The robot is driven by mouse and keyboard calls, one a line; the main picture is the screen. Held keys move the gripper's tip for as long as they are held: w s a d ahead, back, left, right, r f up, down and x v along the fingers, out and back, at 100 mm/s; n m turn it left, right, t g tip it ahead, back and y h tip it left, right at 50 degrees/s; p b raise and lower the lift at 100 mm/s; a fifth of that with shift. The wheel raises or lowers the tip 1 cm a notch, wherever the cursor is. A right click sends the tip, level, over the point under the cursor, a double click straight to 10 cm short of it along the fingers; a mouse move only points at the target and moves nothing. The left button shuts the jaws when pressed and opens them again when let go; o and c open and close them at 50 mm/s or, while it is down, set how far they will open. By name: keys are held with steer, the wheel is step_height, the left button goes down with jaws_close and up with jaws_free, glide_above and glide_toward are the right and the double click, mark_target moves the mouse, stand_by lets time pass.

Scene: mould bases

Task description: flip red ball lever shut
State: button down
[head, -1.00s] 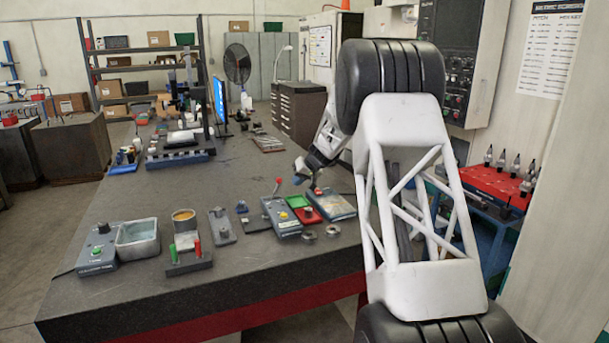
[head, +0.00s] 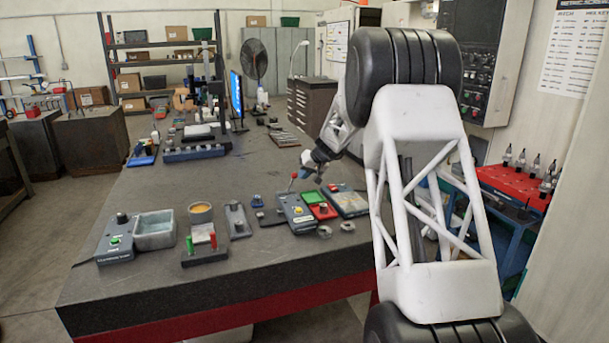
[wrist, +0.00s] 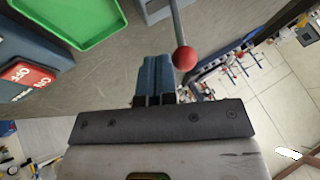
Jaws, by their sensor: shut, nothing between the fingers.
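The rod's foot is too small to make out. In the wrist view the red ball (wrist: 184,58) and its rod show just right of my gripper (wrist: 155,78), whose blue-grey fingers are shut with nothing between them. Whether ball and fingers touch cannot be told. In the head view my gripper (head: 309,164) is just right of the ball and slightly higher.
A stand with green and red handles (head: 204,252), an open metal box (head: 154,232) and a control box (head: 117,243) stand left.

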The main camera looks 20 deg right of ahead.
steer(key=shift+a+r+h, duration=0.25)
steer(key=shift+a+h, duration=0.15)
steer(key=shift+h, duration=0.1)
steer(key=shift+a+r+n+h, duration=0.3)
steer(key=shift+a+r+h, duration=0.05)
steer(key=shift+a+h, duration=0.45)
steer(key=shift+a+r+n+h, duration=0.3)
steer(key=shift+a+h, duration=0.5)
steer(key=shift+a, duration=2.2)
